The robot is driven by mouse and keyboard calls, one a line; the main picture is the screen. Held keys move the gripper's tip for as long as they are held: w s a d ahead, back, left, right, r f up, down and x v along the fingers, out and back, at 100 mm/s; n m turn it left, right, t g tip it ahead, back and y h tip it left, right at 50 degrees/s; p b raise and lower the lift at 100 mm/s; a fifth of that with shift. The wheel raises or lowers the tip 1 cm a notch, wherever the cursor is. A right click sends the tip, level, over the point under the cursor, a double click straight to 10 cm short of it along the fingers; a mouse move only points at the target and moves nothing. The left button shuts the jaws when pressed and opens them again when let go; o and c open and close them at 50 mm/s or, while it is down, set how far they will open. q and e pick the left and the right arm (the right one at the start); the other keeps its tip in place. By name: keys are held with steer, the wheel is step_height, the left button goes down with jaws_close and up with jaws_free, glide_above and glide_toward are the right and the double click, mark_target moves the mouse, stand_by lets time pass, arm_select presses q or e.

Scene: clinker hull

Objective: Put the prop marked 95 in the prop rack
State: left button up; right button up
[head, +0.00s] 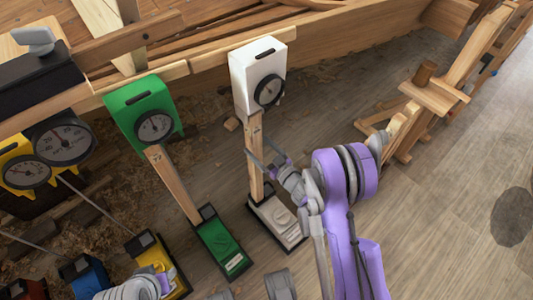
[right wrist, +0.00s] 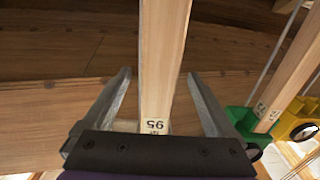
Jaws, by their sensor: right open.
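The prop marked 95 has a white head with a black dial (head: 258,75), a wooden post and a white base (head: 275,222). It stands nearly upright beside the hull. My right gripper (head: 262,160) is at its post, below the head. In the right wrist view the post (right wrist: 165,50) runs between the two open fingers of my right gripper (right wrist: 158,76), with a gap on each side. Its 95 label shows upside down near the palm. Part of my left arm shows at the bottom left; its fingers cannot be made out. I cannot make out which thing is the prop rack.
A green-headed prop (head: 140,110) stands left of the white one. Yellow (head: 15,150) and blue (head: 82,278) props are further left. The hull's planks (head: 340,35) run along the back. A wooden frame (head: 430,95) stands at the right.

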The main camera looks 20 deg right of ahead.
mark_target(248, 135)
steer(key=x, duration=0.6)
steer(key=shift+w, duration=0.35)
jaws_close()
steer(key=shift+r, duration=0.5)
stand_by(0.5)
steer(key=shift+b+v, duration=1.3)
steer(key=shift+v, duration=2.75)
steer(key=shift+a, duration=0.1)
